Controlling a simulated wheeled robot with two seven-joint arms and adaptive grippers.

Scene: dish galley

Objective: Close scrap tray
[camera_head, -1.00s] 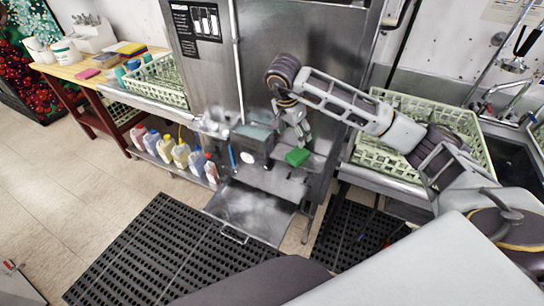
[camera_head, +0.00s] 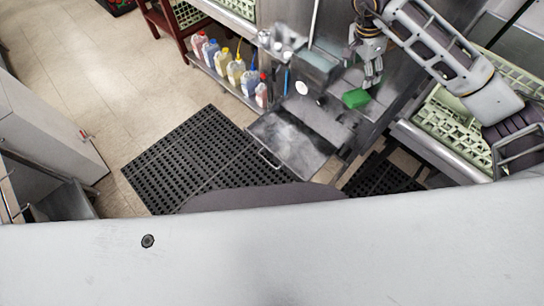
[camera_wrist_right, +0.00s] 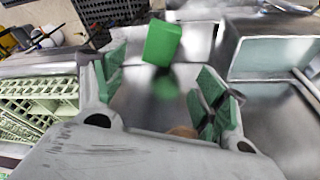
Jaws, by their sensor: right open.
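The scrap tray (camera_head: 290,146) is a flat metal tray with a bar handle (camera_head: 268,158) on its front edge. In the head view it sticks out, pulled open, from the low front of the steel dish machine (camera_head: 330,120). My right gripper (camera_head: 373,80) is open and empty, pointing down above and to the right of the tray, near a green block (camera_head: 355,98). In the right wrist view, the open green-padded fingers (camera_wrist_right: 160,85) stand apart, with the green block (camera_wrist_right: 162,43) beyond them. My left gripper is not in view.
Several bottles (camera_head: 235,70) stand on a low shelf left of the tray. Black floor mats (camera_head: 200,150) lie beside and below it. A pale green rack (camera_head: 450,125) sits on the counter at right. A grey cabinet (camera_head: 45,125) stands at far left.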

